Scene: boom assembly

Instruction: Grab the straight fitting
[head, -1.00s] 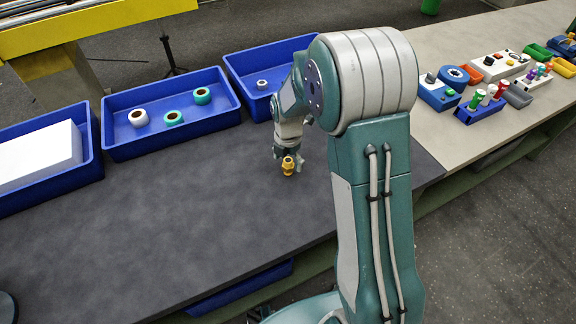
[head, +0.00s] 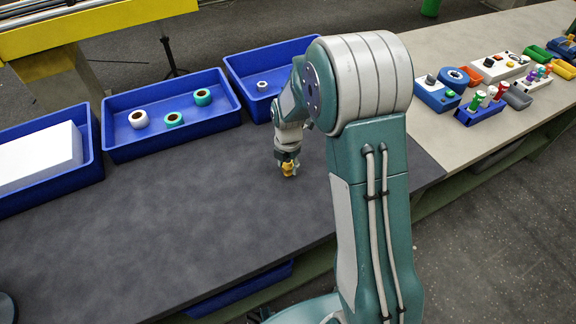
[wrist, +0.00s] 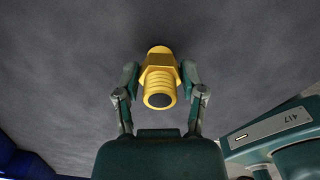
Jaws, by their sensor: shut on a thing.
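The straight fitting (wrist: 159,82) is a yellow brass-like piece with a hex middle and a threaded, open end. In the wrist view it sits between the two fingers of my gripper (wrist: 159,76), with its threaded end toward the camera. The fingers are shut on its sides. In the head view the fitting (head: 288,169) shows as a small yellow spot at the tip of my gripper (head: 287,166), over the dark mat. My gripper's fingers partly hide it there. I cannot tell whether it touches the mat.
A blue tray (head: 174,147) with a white and two green rolls stands behind left. Another blue tray (head: 243,87) with a small pale ring stands behind my gripper. A left tray holds a white block (head: 38,158). The dark mat (head: 190,235) is clear in front. Several coloured parts lie far right.

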